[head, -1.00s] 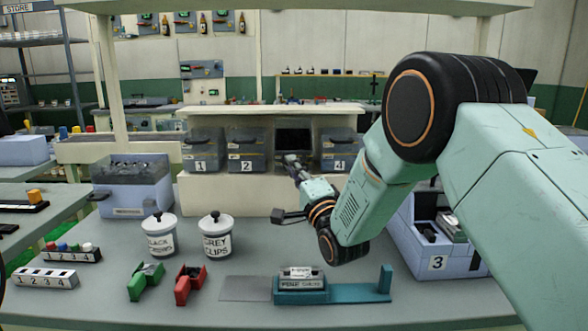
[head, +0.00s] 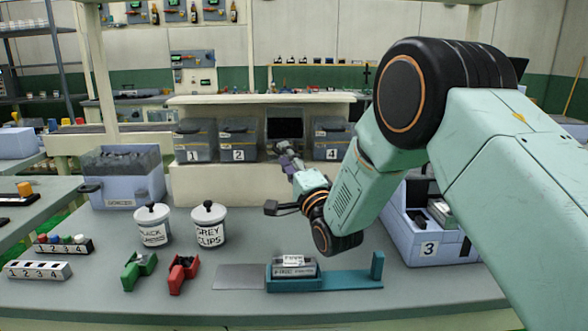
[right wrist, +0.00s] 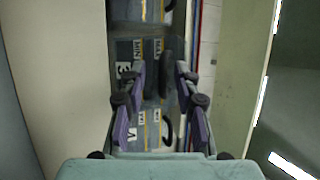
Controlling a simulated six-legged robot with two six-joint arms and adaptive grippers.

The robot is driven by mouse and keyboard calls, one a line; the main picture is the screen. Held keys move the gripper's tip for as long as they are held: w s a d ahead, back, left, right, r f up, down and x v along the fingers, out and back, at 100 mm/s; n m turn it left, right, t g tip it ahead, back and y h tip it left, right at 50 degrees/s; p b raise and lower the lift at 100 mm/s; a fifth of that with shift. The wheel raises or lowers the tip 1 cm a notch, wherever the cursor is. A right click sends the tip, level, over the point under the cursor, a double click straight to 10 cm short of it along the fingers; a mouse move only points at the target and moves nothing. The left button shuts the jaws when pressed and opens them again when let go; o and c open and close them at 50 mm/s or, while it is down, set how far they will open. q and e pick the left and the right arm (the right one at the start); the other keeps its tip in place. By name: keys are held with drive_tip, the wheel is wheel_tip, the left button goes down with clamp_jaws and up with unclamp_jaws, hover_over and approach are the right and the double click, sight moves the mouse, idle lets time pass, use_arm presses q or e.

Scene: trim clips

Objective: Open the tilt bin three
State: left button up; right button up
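Tilt bins 1 (head: 193,142), 2 (head: 238,142) and 4 (head: 332,141) stand in a row on a cream ledge. In the third place, tilt bin three (head: 285,109) shows a dark rectangular opening in a grey frame; my gripper hides its lower front. In the right wrist view, bin three's face with its "3" label (right wrist: 123,70) is seen close, turned sideways. My right gripper (head: 284,150) is in front of bin three. Its purple-grey fingers (right wrist: 160,80) are apart, either side of the bin's dark handle (right wrist: 165,68); contact cannot be told. My left gripper is not in view.
On the bench are two white jars (head: 209,229), a green clip (head: 138,270), a red clip (head: 183,272) and a teal fixture (head: 345,280).

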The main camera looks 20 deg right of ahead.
drive_tip(key=v, duration=1.1)
drive_tip(key=shift+s+f, duration=0.2)
drive_tip(key=shift+s, duration=0.1)
drive_tip(key=shift+d+r, duration=0.1)
